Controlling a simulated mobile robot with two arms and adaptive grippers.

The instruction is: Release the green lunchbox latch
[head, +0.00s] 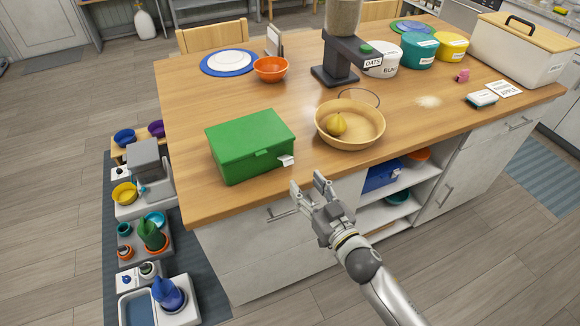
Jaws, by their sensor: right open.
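The green lunchbox (250,140) stands closed on the near left part of the wooden island top. A small latch (261,153) shows on its front face, near the top edge. A small white tag (286,161) sticks out at its front right corner. My right gripper (308,184) is in front of the island's near edge, right of and nearer than the lunchbox. Its fingers are apart and empty, pointing toward the island, and do not appear to touch the box. My left gripper is not in view.
An orange bowl (270,68) and an oats dispenser (335,76) stand behind. Below the top are a drawer handle (282,214) and an open shelf.

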